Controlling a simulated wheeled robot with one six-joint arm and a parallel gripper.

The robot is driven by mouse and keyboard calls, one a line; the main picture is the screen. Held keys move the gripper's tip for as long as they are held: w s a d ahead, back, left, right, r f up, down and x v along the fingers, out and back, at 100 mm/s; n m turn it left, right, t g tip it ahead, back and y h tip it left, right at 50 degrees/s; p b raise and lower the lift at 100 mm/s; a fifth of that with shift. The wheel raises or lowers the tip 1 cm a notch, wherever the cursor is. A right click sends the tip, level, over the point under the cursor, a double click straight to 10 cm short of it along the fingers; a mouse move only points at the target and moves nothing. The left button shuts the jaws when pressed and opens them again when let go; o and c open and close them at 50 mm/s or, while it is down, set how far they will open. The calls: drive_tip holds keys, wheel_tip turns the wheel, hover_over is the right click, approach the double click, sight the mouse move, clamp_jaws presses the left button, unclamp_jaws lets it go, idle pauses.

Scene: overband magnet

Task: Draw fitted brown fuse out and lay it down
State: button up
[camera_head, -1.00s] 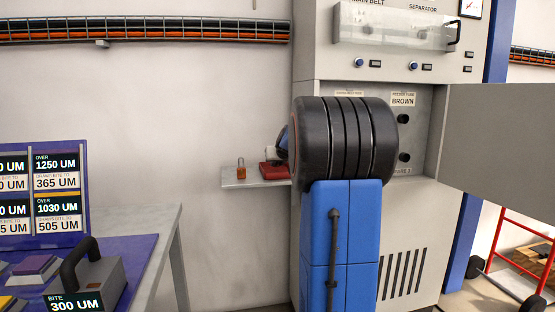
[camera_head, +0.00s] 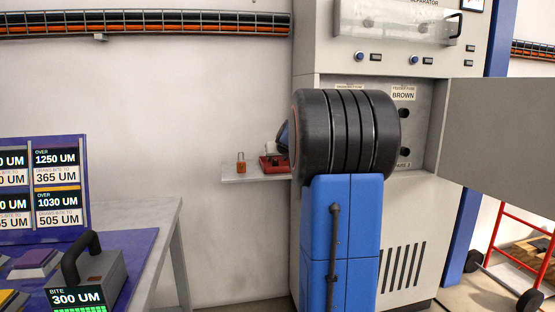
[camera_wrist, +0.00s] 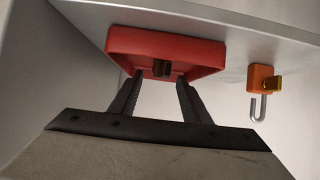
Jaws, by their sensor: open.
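A small dark brown piece, which looks like the brown fuse (camera_wrist: 162,70), lies in the red tray (camera_wrist: 122,42) in the wrist view. My gripper (camera_wrist: 157,82) is open, its two fingers pointing at the tray with the brown piece between and beyond their tips. Nothing shows gripped. In the head view the red tray (camera_head: 266,163) sits on the small shelf, and my arm hides the gripper. The cabinet's compartment labelled BROWN (camera_head: 403,95) shows two black holders (camera_head: 404,113) one above the other, with no fuse visible between them.
An orange padlock (camera_head: 241,168) stands on the shelf (camera_head: 240,178) beside the tray, and also shows in the wrist view (camera_wrist: 262,80). The cabinet door (camera_head: 500,130) stands open to the right. A bench with a handled block (camera_head: 95,275) is at lower left.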

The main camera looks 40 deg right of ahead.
drive_tip(key=v, duration=1.7)
idle(0.3)
drive_tip(key=s+a+f+n+g+y, duration=0.1)
drive_tip(key=s+a+f+y, duration=0.2)
drive_tip(key=a, duration=0.6)
drive_tip(key=s+a+f+n, duration=0.1)
drive_tip(key=s+a+f, duration=0.1)
drive_tip(key=a+f, duration=0.5)
drive_tip(key=s+a+f+n+g+y, duration=0.1)
drive_tip(key=s+a+f+n+y, duration=0.15)
drive_tip(key=a, duration=0.85)
drive_tip(key=s+a+f+n+g, duration=0.1)
drive_tip(key=s+a+f, duration=0.5)
drive_tip(key=s, duration=0.3)
drive_tip(key=s+a+f+n+g, duration=0.1)
drive_tip(key=s+a+f+g, duration=0.1)
drive_tip(key=s+a+f, duration=0.4)
drive_tip(key=s+f+y, duration=0.1)
drive_tip(key=s+f, duration=0.2)
drive_tip(key=shift+s, duration=0.35)
